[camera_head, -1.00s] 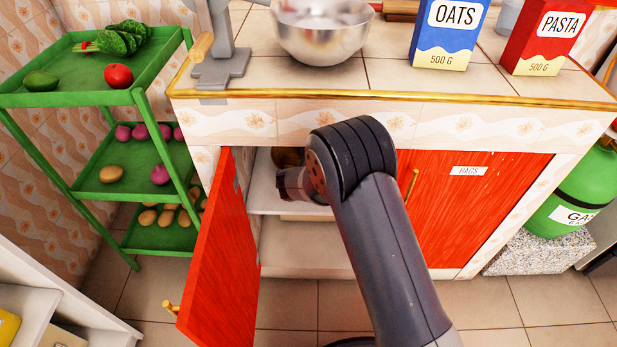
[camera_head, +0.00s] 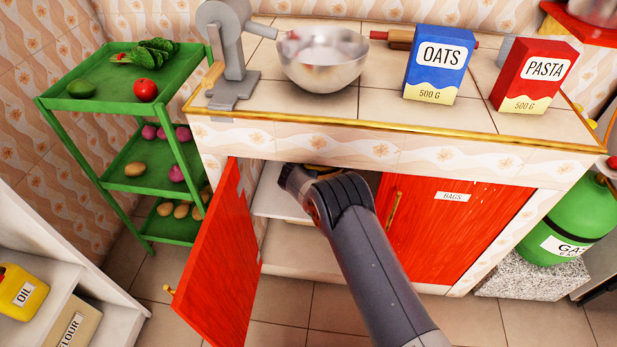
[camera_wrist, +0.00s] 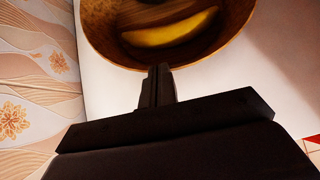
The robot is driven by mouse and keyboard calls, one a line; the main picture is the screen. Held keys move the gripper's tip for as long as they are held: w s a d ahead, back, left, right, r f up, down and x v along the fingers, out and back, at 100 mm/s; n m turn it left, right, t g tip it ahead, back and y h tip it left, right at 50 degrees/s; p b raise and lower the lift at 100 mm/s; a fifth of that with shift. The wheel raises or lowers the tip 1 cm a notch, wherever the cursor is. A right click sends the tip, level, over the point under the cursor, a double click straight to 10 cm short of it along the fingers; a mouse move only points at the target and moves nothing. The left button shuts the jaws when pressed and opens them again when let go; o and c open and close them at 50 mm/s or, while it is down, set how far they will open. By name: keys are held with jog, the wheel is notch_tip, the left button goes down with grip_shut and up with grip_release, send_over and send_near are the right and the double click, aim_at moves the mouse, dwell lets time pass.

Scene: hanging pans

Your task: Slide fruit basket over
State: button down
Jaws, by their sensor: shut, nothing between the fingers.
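The fruit basket (camera_wrist: 205,45), a round brown wooden bowl, fills the top of the wrist view. A yellow banana (camera_wrist: 170,32) and a dark round fruit (camera_wrist: 58,0) lie in it or show at the frame's top edge. It sits on the white shelf (camera_wrist: 235,100) inside the open cabinet. My gripper (camera_wrist: 160,70) is shut and empty, its fingertips at the basket's near rim; I cannot tell whether they touch. In the head view my arm reaches into the cabinet and hides the fingers and most of the basket.
The red cabinet door (camera_head: 217,265) stands open left of my arm; the other door (camera_head: 450,225) is closed. The counter edge (camera_head: 400,138) lies above my arm. A green rack (camera_head: 140,180) stands left, a gas bottle (camera_head: 565,220) right. The patterned cabinet wall (camera_wrist: 35,80) is close left of my gripper.

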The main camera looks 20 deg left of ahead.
jog(key=w+b, duration=0.1)
jog(key=w+f+b, duration=0.1)
jog(key=shift+w+a+b, duration=0.15)
jog(key=shift+w+b, duration=0.1)
jog(key=shift+b, duration=0.05)
jog(key=w+b, duration=0.2)
jog(key=w+a+b, duration=0.1)
jog(key=w+b, duration=0.1)
jog(key=b, duration=0.1)
jog(key=shift+w+a+r+b, duration=0.15)
jog(key=shift+w+r+b, duration=0.05)
jog(key=shift+w+b, duration=0.2)
jog(key=shift+s+r+p, duration=0.1)
jog(key=shift+p, duration=0.35)
